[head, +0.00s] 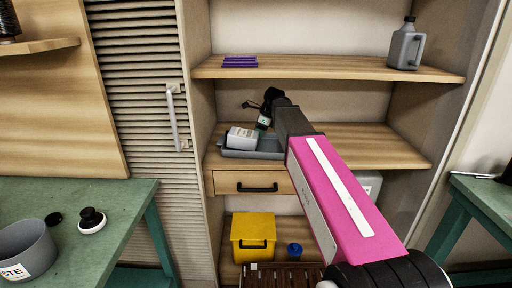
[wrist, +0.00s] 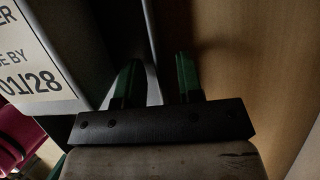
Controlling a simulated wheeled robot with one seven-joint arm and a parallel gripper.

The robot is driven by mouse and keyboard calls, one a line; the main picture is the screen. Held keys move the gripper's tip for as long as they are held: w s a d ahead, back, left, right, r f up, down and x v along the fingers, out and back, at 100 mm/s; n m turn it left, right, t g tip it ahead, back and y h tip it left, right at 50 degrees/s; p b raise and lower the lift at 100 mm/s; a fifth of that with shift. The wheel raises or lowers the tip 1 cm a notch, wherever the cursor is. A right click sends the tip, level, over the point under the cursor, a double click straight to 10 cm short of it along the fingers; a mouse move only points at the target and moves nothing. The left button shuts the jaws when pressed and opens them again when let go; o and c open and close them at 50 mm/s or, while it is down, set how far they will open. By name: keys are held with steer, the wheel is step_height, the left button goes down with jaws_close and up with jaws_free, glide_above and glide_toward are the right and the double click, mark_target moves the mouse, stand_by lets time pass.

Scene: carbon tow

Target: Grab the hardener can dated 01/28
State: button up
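A hardener can shows at the left of the wrist view, where its white label (wrist: 28,62) ends in "ER", "E BY" and "01/28". In the head view a pale can (head: 241,138) sits in a grey tray (head: 236,153) on the middle shelf; its print is too small to read there. My gripper (wrist: 159,78) has its two green fingers apart, to the right of the labelled face. A thin pale curved edge shows between the fingers; I cannot tell what it belongs to or whether they touch it. In the head view my gripper (head: 262,122) is just right of the can, partly hidden.
Shelf boards (head: 330,70) lie above and below the tray. A grey jug (head: 404,47) stands on the upper shelf. A yellow bin (head: 253,230) and a blue item (head: 295,250) are below. A drawer (head: 230,185) is under the tray. A green bench (head: 120,215) stands left.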

steer(key=shift+f, duration=0.1)
jaws_close()
